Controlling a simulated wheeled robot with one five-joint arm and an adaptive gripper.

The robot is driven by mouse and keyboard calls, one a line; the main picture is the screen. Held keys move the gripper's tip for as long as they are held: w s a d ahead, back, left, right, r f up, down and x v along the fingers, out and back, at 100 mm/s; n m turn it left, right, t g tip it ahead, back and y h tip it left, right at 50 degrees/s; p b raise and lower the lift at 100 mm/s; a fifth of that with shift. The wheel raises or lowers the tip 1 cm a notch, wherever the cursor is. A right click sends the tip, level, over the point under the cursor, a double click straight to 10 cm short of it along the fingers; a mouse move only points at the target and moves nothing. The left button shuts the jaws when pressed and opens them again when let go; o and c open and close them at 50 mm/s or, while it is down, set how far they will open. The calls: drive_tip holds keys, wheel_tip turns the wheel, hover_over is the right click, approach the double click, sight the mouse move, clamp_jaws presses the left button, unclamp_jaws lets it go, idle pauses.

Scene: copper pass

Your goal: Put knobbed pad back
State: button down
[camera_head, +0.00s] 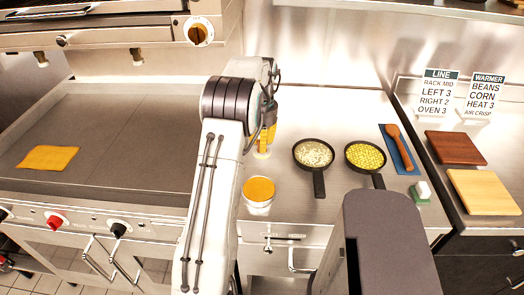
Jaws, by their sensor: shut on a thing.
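A small green pad with a white knob-like top (422,191) stands on the steel counter at the right, below the blue mat; it looks like the knobbed pad. My arm reaches up the middle of the picture and bends over the counter. My gripper's fingers are hidden behind the arm's upper joint, so I cannot see their grip. Just below the wrist shows a yellow upright thing (266,140) with a pale round foot, partly covered by the arm. I cannot tell whether my gripper touches it.
A tub with orange contents (259,190) stands beside my arm. Two pans, one with pale food (313,154) and one with corn (365,157), sit right of it. An orange cloth (48,157) lies on the griddle (120,130).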

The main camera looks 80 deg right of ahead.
drive_tip(key=shift+f, duration=2)
drive_tip(key=shift+f, duration=0.15)
drive_tip(key=c, duration=1)
unclamp_jaws()
drive_tip(key=shift+c, duration=0.2)
